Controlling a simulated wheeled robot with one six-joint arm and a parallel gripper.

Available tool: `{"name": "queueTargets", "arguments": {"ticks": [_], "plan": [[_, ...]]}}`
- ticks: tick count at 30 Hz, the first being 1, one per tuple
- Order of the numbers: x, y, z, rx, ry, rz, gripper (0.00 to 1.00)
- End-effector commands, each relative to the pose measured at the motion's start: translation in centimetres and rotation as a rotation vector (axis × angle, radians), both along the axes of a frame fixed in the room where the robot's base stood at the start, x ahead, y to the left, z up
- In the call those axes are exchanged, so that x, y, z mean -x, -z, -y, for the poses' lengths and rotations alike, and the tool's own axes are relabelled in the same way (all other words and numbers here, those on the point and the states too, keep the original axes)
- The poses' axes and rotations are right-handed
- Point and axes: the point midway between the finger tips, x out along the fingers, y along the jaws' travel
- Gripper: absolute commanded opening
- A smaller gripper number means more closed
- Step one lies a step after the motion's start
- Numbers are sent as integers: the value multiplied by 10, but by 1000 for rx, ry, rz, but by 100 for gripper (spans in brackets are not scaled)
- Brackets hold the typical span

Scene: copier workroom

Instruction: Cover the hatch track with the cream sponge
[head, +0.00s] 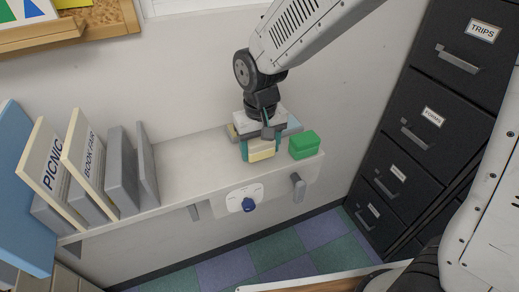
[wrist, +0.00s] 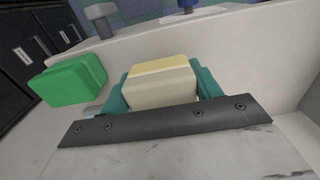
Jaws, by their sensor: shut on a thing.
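The cream sponge (head: 262,154) is between the teal fingers of my gripper (head: 260,148), at the right part of the wall shelf. In the wrist view the sponge (wrist: 165,88) fills the space between the fingers (wrist: 163,95), with a finger against each side. My gripper is shut on it. I cannot tell whether the sponge touches the shelf. A grey-blue flat piece (head: 293,126) shows behind the gripper in the head view, partly hidden; I cannot tell whether it is the hatch track. No track is clearly visible elsewhere.
A green block (head: 304,145) sits on the shelf (head: 185,168) just right of my gripper. Binders and grey bookends (head: 122,168) stand at the left. A dial with a blue knob (head: 247,203) is below the shelf front. Black filing cabinets (head: 425,120) stand at the right. The shelf middle is clear.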

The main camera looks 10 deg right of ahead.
Motion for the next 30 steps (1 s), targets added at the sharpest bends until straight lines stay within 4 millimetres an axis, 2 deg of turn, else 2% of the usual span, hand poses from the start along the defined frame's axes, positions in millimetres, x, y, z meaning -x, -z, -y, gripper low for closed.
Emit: {"name": "queueTargets", "arguments": {"ticks": [3, 15, 16, 18, 26, 30], "plan": [[0, 13, 0, 0, 0, 0, 45], [0, 18, 0, 0, 0, 1, 45], [0, 18, 0, 0, 0, 1, 69], [0, 18, 0, -1, 0, 2, 85], [0, 17, 0, -1, 0, 2, 85], [-1, 6, 0, -2, 1, 5, 85]]}}
